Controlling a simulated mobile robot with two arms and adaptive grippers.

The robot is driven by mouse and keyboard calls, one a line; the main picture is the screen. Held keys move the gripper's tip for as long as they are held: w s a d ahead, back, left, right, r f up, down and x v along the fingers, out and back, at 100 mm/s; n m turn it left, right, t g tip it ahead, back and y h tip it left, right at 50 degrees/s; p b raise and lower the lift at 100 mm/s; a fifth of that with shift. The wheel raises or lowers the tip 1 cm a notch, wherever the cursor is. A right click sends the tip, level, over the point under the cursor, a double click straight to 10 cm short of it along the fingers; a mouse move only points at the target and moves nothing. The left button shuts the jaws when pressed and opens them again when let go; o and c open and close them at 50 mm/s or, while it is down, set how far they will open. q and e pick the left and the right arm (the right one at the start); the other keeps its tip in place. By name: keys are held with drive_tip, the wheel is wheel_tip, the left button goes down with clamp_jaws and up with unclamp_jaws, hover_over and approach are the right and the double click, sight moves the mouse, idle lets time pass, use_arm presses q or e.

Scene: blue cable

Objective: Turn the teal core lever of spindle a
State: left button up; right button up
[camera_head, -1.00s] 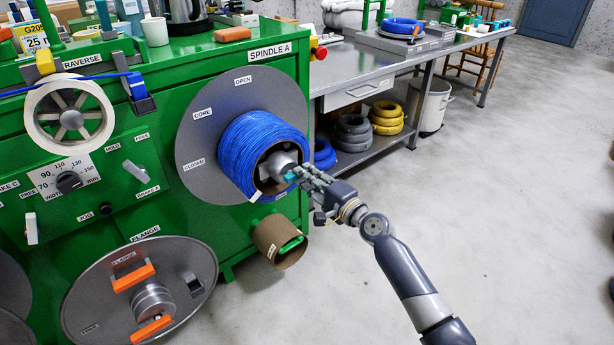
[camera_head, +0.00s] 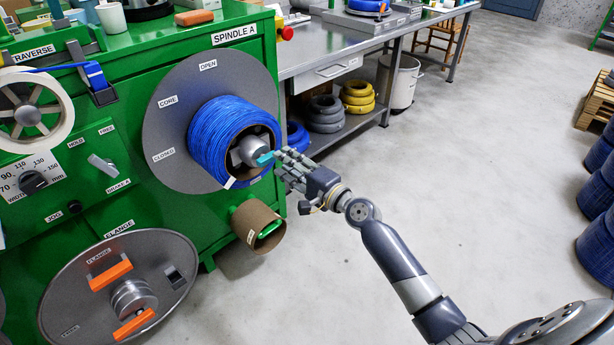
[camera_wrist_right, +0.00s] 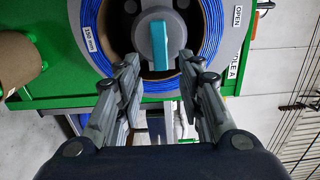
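Spindle A is the grey disc (camera_head: 172,108) on the green machine, with a blue cable coil (camera_head: 212,138) around its core. The teal core lever (camera_head: 264,159) sticks out from the grey hub (camera_head: 247,150) at the coil's centre. In the right wrist view the teal lever (camera_wrist_right: 159,45) stands upright on the hub, ahead of and between the fingers. My right gripper (camera_head: 280,161) is at the lever's outer end in the head view. In the right wrist view its fingers (camera_wrist_right: 160,88) are spread, with a gap on both sides of the lever. My left gripper is not in view.
Labels OPEN, CORE and CLOSED mark the disc. A cardboard tube (camera_head: 257,226) sticks out below the coil. A grey flange (camera_head: 75,289) with orange handles (camera_head: 110,274) leans at lower left.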

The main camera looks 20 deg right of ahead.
drive_tip(key=v, duration=0.9)
